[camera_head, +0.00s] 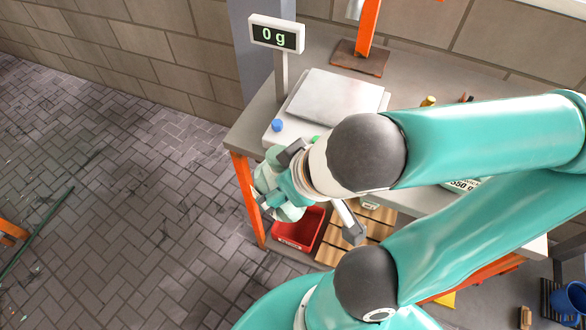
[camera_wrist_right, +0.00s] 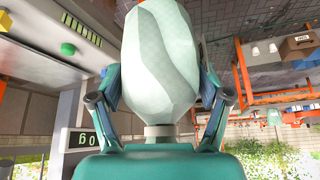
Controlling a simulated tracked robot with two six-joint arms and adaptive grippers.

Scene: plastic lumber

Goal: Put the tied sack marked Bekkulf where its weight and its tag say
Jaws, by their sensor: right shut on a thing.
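My right gripper (camera_head: 278,182) is shut on a pale green-white sack (camera_head: 266,177), held in the air off the table's front left corner. In the right wrist view the sack (camera_wrist_right: 165,60) fills the space between the two fingers. Its marking and tag cannot be made out. The scale (camera_head: 340,97) stands on the table with an empty plate, and its display (camera_head: 275,35) reads 0 g. A card (camera_head: 462,184) partly hidden by my arm shows "350 g". My left gripper is not in view.
A red bin (camera_head: 300,230) and a slatted wooden surface (camera_head: 352,240) lie low near the table's front, partly hidden by my arm. An orange post (camera_head: 368,25) stands behind the scale. The paved floor at left is mostly clear.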

